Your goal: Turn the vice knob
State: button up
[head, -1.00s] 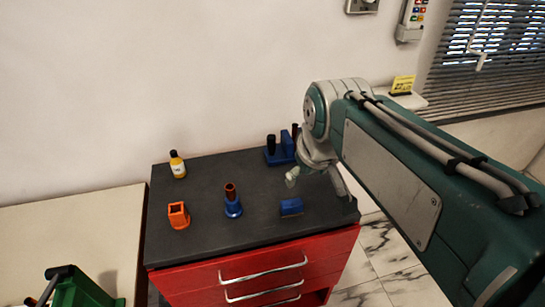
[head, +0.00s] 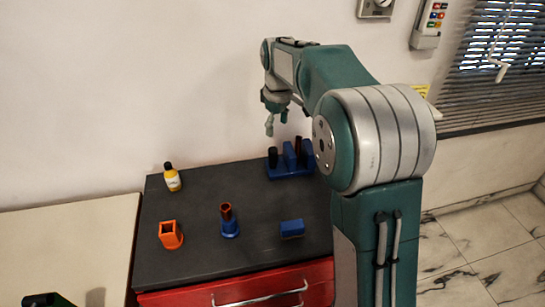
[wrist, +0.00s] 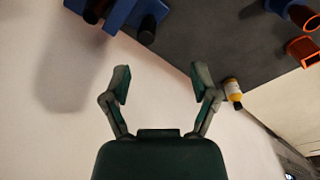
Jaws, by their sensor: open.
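At the lower left corner of the head view, a green thing with a dark top (head: 47,300) is mostly cut off by the frame; I cannot tell whether it is the vice, and no knob is clear on it. My gripper (head: 276,121) is open and empty, raised above the back of the dark worktop, near the wall and the blue rack. In the wrist view my gripper (wrist: 159,82) has its two fingers spread with nothing between them.
A red drawer cabinet's dark top (head: 190,205) carries a yellow bottle (head: 172,179), an orange square holder (head: 171,236), a blue stand with a brown tube (head: 229,228), a blue block (head: 292,229) and a blue rack (head: 291,160). A pale table (head: 65,245) is at left.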

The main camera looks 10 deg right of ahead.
jog(key=n, duration=0.2)
send_near(273, 157)
jog(key=shift+w+d+f+g, duration=0.1)
jog(key=shift+w+f+g, duration=0.1)
jog(key=shift+w, duration=0.35)
jog(key=shift+w+d+f+g, duration=0.1)
jog(key=shift+w+f+g, duration=0.1)
jog(key=shift+w, duration=0.35)
notch_tip(273, 157, down, 11)
jog(key=shift+r, duration=0.2)
grip_shut()
